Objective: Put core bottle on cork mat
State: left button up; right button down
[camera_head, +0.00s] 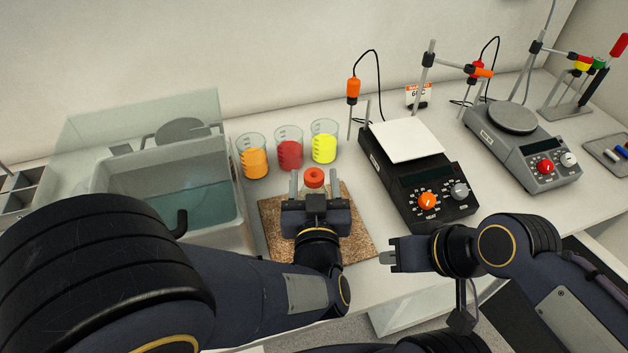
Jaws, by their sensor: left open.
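The core bottle (314,175), with an orange-red cap, shows between the fingers of my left gripper (314,183). The gripper is open, with one finger on each side of the bottle. The bottle's lower part and base are hidden behind the gripper. The brown cork mat (353,240) lies on the white counter under my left gripper, and the bottle appears at or over its back part. I cannot tell whether its base touches the mat. My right gripper (387,257) is just right of the mat's front right corner, with nothing visible in it; its finger gap is unclear.
Beakers of orange (254,162), red (290,155) and yellow (324,148) liquid stand behind the mat. A black hotplate (425,180) is to the right, and a grey stirrer (530,150) lies beyond. A sink (165,180) is to the left.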

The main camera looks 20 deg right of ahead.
pick_arm(q)
jog(key=shift+r, duration=0.2)
jog(key=shift+s+f, duration=0.1)
jog(key=shift+s, duration=0.2)
jog(key=b+v, duration=0.1)
jog(key=v, duration=1)
jog(key=shift+s+a, duration=0.2)
jog(key=shift+s, duration=0.05)
